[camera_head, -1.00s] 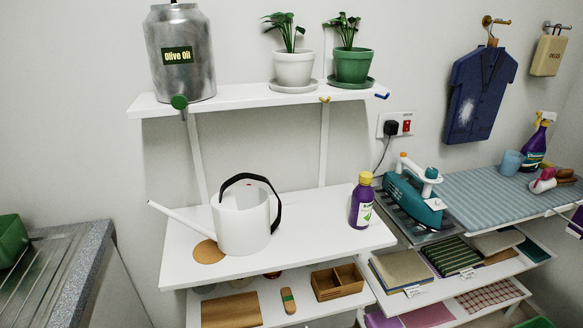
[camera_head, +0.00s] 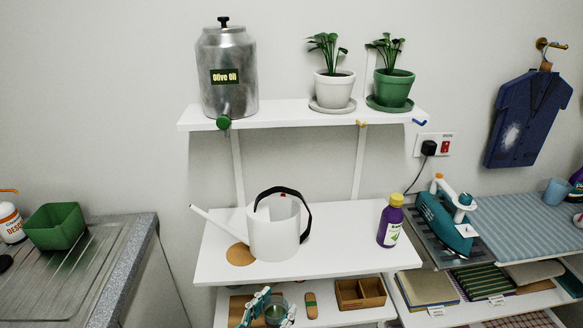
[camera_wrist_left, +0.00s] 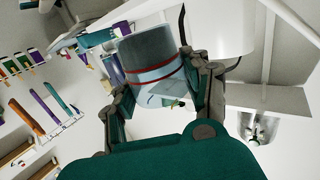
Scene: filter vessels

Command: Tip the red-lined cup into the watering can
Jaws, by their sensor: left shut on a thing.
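The white watering can (camera_head: 272,236) with a black handle stands on the white table top, its spout pointing left. My left gripper (camera_head: 266,308) shows at the bottom edge, in front of and below the table top. It is shut on the cup (camera_head: 277,312), whose round open rim shows between the fingers; it looks roughly upright. In the left wrist view the greyish see-through cup (camera_wrist_left: 147,47) with red lines sits between the fingers (camera_wrist_left: 165,88). A white rounded body, seemingly the can (camera_wrist_left: 220,25), is close behind it. My right gripper is not in view.
A purple bottle (camera_head: 390,222) stands right of the can, and a cork mat (camera_head: 240,255) lies at its left. The upper shelf (camera_head: 290,113) bears an olive oil tank (camera_head: 228,90) and two potted plants. A lower shelf holds a wooden box (camera_head: 360,293).

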